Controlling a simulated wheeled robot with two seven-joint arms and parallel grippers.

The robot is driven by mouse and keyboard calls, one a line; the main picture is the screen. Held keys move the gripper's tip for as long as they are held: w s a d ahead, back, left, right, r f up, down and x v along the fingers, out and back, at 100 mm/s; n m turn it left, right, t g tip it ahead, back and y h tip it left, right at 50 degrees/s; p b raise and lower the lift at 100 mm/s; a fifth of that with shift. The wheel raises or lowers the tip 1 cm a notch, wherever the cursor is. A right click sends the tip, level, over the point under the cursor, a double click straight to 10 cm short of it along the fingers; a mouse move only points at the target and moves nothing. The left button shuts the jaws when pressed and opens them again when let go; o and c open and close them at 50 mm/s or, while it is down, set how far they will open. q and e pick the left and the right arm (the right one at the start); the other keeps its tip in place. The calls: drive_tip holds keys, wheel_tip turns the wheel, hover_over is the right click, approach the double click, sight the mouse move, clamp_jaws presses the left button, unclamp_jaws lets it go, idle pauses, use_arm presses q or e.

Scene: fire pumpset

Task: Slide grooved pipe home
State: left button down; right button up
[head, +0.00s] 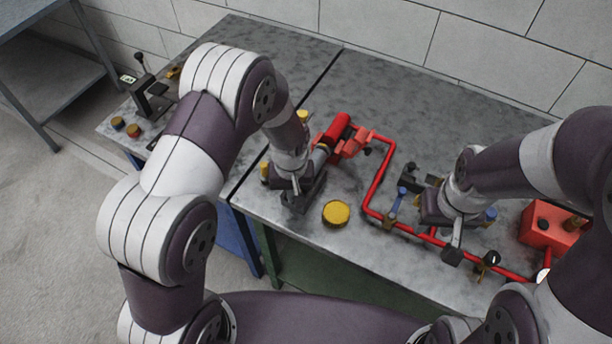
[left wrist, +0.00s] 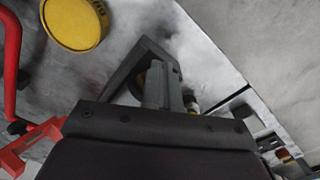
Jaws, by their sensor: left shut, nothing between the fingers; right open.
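A thick red pipe piece (head: 337,129) lies on the bench beside a red bracket-like fitting (head: 352,146); its near end is partly hidden by my left arm. Whether it is seated in the fitting I cannot tell. The thin red pipe (head: 378,184) runs from there toward the right. My left gripper (head: 300,200) is shut and empty, low over the bench, left of the thin pipe. Its fingers show in the left wrist view (left wrist: 158,84). My right gripper (head: 447,240) is open above the lower run of the thin pipe; whether it touches it I cannot tell.
A yellow disc (head: 336,213) lies right of my left gripper; it also shows in the left wrist view (left wrist: 74,22). Small blue-handled parts (head: 398,200) stand by the pipe. A red box (head: 550,230) is at the right. A black clamp-like tool (head: 148,98) stands far left.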

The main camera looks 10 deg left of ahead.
use_arm(q)
drive_tip(key=shift+w+d, duration=0.15)
drive_tip(key=shift+w, duration=0.25)
drive_tip(key=shift+s, duration=0.15)
idle(0.4)
drive_tip(key=shift+s, duration=0.15)
drive_tip(key=shift+a+p, duration=0.3)
drive_tip(key=shift+a, duration=0.35)
drive_tip(key=shift+w, duration=0.2)
drive_tip(key=shift+w+d, duration=0.3)
drive_tip(key=shift+w, duration=0.45)
drive_tip(key=shift+w+d, duration=0.15)
drive_tip(key=shift+w, duration=0.35)
idle(0.5)
